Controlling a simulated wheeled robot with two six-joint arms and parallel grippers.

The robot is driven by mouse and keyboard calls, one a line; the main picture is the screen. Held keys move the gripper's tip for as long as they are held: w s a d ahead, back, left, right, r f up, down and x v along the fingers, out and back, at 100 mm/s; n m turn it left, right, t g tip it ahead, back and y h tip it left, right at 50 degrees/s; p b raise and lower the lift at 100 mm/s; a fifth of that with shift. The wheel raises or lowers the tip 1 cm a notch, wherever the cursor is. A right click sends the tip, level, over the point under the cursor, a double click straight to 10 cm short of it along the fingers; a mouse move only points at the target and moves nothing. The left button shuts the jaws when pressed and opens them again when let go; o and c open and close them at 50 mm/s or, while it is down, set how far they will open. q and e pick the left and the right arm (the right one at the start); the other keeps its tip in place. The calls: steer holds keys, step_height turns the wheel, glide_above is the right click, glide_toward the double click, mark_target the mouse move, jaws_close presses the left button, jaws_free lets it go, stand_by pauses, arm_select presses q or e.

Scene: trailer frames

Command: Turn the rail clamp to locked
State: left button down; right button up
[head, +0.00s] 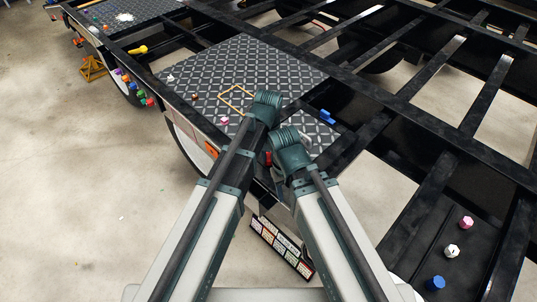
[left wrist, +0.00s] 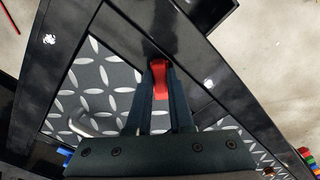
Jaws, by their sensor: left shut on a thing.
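The rail clamp's red handle (left wrist: 159,78) shows in the left wrist view against the black frame rail (left wrist: 118,28), at the edge of the patterned deck plate. My left gripper (left wrist: 161,72) has its two dark fingers on either side of this handle and is shut on it. The fingers hide part of the handle and any clamp body below it. In the head view a small red patch of the clamp (head: 268,158) shows between my two arms. My arms hide most of the clamp and the left gripper's tips there. My right gripper cannot be made out.
The patterned deck plate (head: 255,60) carries a yellow frame (head: 237,98), a blue piece (head: 327,117) and small bits. Coloured pieces sit along the fender at left. A labelled board (head: 282,247) is below. Pink, white and blue knobs stand at lower right. Open floor lies left.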

mark_target(268, 157)
arm_select(q)
steer(key=m, duration=0.4)
steer(key=shift+m, duration=0.3)
steer(key=m, duration=0.4)
steer(key=shift+m, duration=0.3)
steer(key=c, duration=0.8)
jaws_free()
arm_select(e)
steer(key=shift+r, duration=0.1)
arm_select(q)
step_height(268, 157, up, 14)
steer(key=p, duration=1.3)
steer(key=shift+p, duration=0.4)
arm_select(e)
step_height(268, 157, up, 14)
steer(key=shift+f, duration=0.2)
